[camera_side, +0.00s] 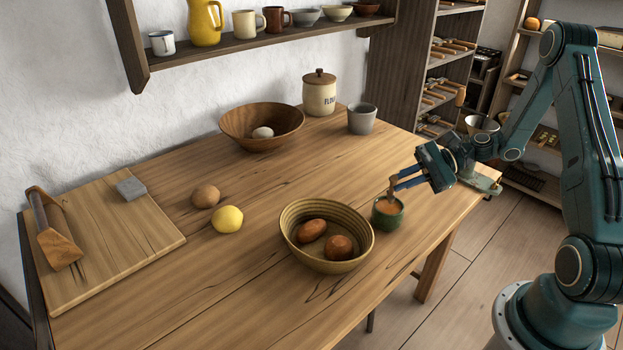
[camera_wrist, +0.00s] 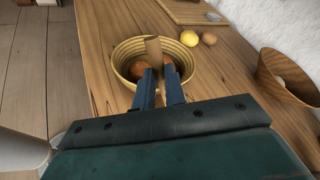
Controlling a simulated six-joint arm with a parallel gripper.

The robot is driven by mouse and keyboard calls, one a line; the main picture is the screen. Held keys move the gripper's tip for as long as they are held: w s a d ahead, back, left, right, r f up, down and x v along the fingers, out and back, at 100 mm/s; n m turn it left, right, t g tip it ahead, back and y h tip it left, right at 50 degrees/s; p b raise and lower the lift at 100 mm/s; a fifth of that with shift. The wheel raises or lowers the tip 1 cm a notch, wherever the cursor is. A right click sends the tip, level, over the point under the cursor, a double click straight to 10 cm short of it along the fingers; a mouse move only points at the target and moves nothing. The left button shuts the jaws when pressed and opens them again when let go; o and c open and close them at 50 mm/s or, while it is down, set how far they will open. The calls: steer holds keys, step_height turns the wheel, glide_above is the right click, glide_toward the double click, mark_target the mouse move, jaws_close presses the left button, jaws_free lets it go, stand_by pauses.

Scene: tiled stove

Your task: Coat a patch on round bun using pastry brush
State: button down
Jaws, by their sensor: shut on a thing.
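My gripper (camera_side: 396,186) is shut on the pastry brush (camera_side: 391,182), whose tan wooden handle also shows between the blue fingers in the wrist view (camera_wrist: 153,47). The brush's lower end is at the mouth of a small green cup (camera_side: 374,213) of orange liquid; whether it touches the liquid is unclear. Left of the cup, a ribbed yellowish bowl (camera_side: 293,256) holds two brown buns. The rounder bun (camera_side: 339,247) lies at the bowl's front right, and a longer one (camera_side: 312,230) lies behind it. In the wrist view, the fingers and brush partly hide the buns.
A yellow lemon (camera_side: 227,219) and a brown egg-like item (camera_side: 205,196) lie left of the bowl. A cutting board (camera_side: 110,245) is at the far left. A wooden bowl (camera_side: 250,120), flour jar (camera_side: 319,95) and grey cup (camera_side: 362,119) stand behind. The front left is clear.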

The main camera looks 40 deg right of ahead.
steer(key=shift+f, duration=0.5)
stand_by(1.1)
step_height(320, 180, up, 7)
stand_by(1.2)
steer(key=shift+w, duration=0.1)
stand_by(0.5)
steer(key=w+a+r+m+t+h, duration=0.2)
steer(key=w+a+m+t+h, duration=0.4)
steer(key=w+a+m+h, duration=0.2)
steer(key=shift+w+a+r, duration=0.35)
steer(key=shift+w+a, duration=0.3)
steer(key=shift+a, duration=0.5)
steer(key=shift+m, duration=0.3)
steer(key=shift+a, duration=0.1)
